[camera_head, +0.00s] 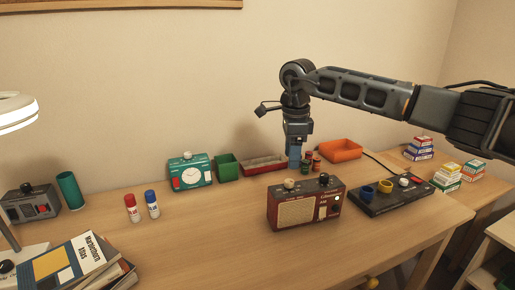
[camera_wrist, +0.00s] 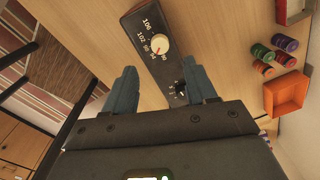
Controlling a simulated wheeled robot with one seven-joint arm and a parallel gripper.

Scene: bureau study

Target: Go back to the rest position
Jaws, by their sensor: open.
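My gripper (camera_head: 294,159) hangs pointing down at the end of the arm, behind the red radio in the head view, with blue fingers. In the wrist view its two blue fingers (camera_wrist: 162,88) are spread apart with nothing held between them. The red radio (camera_head: 290,213) stands upright on the desk with a cream knob and a dark knob on top. In the wrist view the radio's dark top panel (camera_wrist: 150,20) shows beyond the fingers, with a cream dial knob (camera_wrist: 159,44) and a small dark knob (camera_wrist: 180,87) close to the right finger.
A black box with coloured rings (camera_head: 385,203) lies right of the radio. An orange tray (camera_head: 341,150), small jars (camera_head: 310,162), a red tray (camera_head: 264,165), a green bin (camera_head: 227,168) and a teal clock (camera_head: 190,174) line the back.

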